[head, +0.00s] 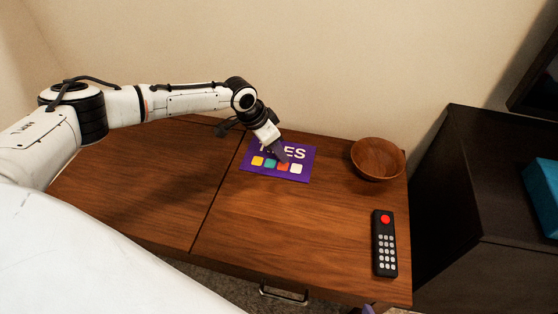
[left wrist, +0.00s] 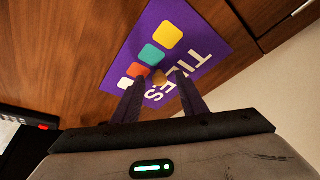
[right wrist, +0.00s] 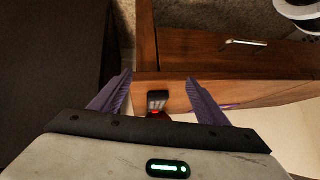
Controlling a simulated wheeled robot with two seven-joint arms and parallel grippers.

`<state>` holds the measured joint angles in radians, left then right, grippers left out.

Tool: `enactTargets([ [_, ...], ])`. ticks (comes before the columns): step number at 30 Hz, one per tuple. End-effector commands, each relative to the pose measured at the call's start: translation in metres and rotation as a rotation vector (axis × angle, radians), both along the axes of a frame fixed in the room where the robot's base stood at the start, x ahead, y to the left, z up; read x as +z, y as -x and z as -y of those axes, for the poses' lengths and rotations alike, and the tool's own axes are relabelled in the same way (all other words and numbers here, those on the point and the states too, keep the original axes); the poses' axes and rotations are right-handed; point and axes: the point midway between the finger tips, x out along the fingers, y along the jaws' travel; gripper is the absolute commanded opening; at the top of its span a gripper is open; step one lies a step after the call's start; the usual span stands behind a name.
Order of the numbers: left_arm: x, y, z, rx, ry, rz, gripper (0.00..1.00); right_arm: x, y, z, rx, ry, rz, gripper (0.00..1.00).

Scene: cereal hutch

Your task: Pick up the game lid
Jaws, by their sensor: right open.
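The game lid (head: 300,172) is a flat purple panel with white lettering and yellow, teal, orange and white squares, lying on the wooden cabinet top. It also shows in the left wrist view (left wrist: 205,45), with a small brown knob (left wrist: 158,78) near its middle. My left gripper (head: 282,156) is over the lid and hides part of the lettering. In the left wrist view its fingers (left wrist: 160,80) are apart, one on each side of the knob; I cannot tell whether they touch it. My right gripper (right wrist: 158,78) is open and empty by the cabinet's front edge.
A wooden bowl (head: 378,160) stands right of the lid. A black remote (head: 385,243) with a red button lies near the front right and shows between my right fingers' sightlines (right wrist: 157,100). A dark cabinet (head: 480,200) stands at right. The wooden top's left part is clear.

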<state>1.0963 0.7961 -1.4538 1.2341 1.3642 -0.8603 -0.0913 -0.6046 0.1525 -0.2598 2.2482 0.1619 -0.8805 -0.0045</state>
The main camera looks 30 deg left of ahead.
Motion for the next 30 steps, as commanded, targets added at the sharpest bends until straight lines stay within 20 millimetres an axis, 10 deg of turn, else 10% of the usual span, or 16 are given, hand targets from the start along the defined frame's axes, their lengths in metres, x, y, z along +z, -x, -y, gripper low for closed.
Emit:
enactTargets([
  [6,0.0,0.0,0.0,0.0,0.0,0.0,0.37,0.001,0.0,0.0,0.002,0.0,-0.001,0.69],
  [13,0.0,0.0,0.0,0.0,0.0,0.0,0.0,0.001,0.0,0.0,0.0,0.0,0.0,0.69],
  [23,0.009,0.0,0.0,0.0,0.001,0.002,0.0,0.006,-0.002,0.001,-0.003,0.0,0.007,0.69],
  [30,0.055,0.0,0.0,-0.001,0.001,0.002,0.0,0.015,0.006,0.01,-0.056,-0.008,0.043,0.69],
])
